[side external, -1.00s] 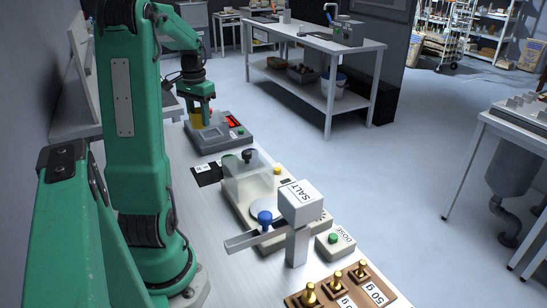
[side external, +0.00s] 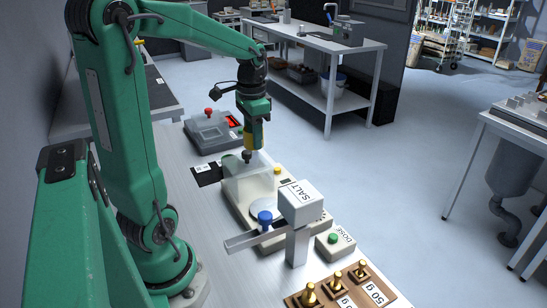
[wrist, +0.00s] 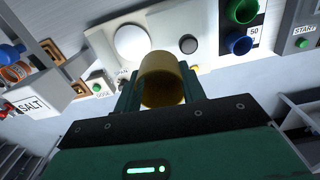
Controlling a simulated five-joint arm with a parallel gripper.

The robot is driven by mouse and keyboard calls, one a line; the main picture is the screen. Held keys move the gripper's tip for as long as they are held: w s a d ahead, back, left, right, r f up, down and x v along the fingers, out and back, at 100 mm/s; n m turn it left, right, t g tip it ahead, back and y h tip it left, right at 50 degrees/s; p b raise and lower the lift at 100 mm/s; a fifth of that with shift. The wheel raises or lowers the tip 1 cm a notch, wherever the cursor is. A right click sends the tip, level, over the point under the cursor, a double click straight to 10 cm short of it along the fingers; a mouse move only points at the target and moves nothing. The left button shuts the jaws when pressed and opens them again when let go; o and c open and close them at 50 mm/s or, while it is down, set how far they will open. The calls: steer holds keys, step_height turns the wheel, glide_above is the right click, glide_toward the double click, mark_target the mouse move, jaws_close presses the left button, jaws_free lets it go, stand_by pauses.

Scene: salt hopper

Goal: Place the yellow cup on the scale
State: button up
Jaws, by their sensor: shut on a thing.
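My gripper (side external: 254,132) is shut on the yellow cup (side external: 253,138) and holds it in the air near the back end of the beige scale (side external: 243,207). In the wrist view, the cup (wrist: 161,80) sits between both fingers with its open mouth facing the camera. A clear box-like cover with a dark knob (side external: 247,155) stands on the back part of the scale. The round pale pan (side external: 256,211) lies in front of it and shows bare in the wrist view (wrist: 131,42). The cup is not over that pan.
A white SALT hopper (side external: 300,203) on a post, with a blue-topped arm (side external: 265,220), rises beside the pan. A DOSE button box (side external: 336,242) and brass weights (side external: 337,290) stand in front. A grey device with red display (side external: 211,131) is behind. A black mat (side external: 207,174) lies left.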

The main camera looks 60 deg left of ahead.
mark_target(266, 197)
steer(key=d+m, duration=0.2)
steer(key=d, duration=0.5)
step_height(266, 197, down, 5)
steer(key=shift+f, duration=0.2)
steer(key=shift+f, duration=0.1)
steer(key=shift+f, duration=4.9)
steer(key=shift+f, duration=0.1)
steer(key=o, duration=0.9)
steer(key=shift+o, duration=0.2)
